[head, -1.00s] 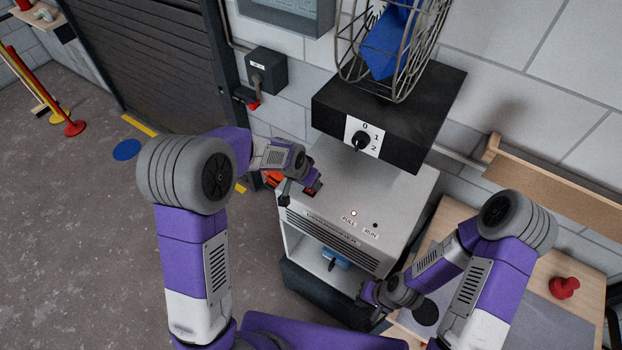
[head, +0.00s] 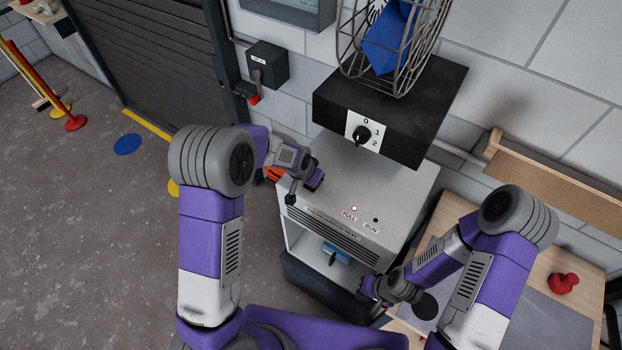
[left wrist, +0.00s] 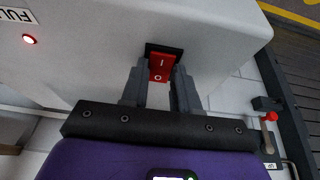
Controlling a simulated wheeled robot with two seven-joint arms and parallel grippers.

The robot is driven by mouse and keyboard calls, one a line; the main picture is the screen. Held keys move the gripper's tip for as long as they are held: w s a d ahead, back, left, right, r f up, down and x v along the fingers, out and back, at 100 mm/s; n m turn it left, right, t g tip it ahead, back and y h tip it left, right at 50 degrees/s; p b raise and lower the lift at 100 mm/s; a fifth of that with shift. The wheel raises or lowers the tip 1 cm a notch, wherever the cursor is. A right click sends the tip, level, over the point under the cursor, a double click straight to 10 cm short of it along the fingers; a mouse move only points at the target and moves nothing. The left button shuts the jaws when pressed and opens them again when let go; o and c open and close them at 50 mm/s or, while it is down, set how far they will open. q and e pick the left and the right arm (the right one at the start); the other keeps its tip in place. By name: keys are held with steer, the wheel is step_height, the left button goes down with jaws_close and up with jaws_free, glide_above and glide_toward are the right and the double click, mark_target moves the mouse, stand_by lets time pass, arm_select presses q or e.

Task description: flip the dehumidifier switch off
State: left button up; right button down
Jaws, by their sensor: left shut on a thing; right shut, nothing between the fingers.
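The dehumidifier (head: 400,190) is a pale grey cabinet with a front grille. Its switch (left wrist: 162,68) is a red rocker marked I and O in a black frame, seen in the left wrist view. The O end faces my gripper; I cannot tell which end is pressed in. My left gripper (left wrist: 160,80) is shut on the switch, one finger on each side. In the head view, my left gripper (head: 305,188) is at the cabinet top's left edge and hides most of the switch. My right gripper (head: 368,290) is shut and empty by the cabinet's lower right.
A red light (head: 354,208) glows by the FULL label; the RUN light (head: 376,220) is dark. A black fan base (head: 420,110) with a dial stands behind the cabinet top. A wall lever box (head: 268,66) is at the left. A wooden table (head: 590,270) is at the right.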

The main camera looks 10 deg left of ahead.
arm_select(q)
jaws_close()
steer(key=shift+w+r+g+y+p, duration=0.25)
steer(key=shift+g+p, duration=0.25)
steer(key=shift+p, duration=0.25)
steer(key=shift+w+d+f+g+y+p, duration=0.15)
steer(key=shift+g+y+p, duration=0.2)
steer(key=shift+g+p, duration=0.45)
steer(key=o, duration=0.9)
jaws_free()
steer(key=shift+o, duration=0.2)
step_height(320, 180, up, 8)
steer(key=s+b, duration=0.1)
steer(key=shift+a+f, duration=0.2)
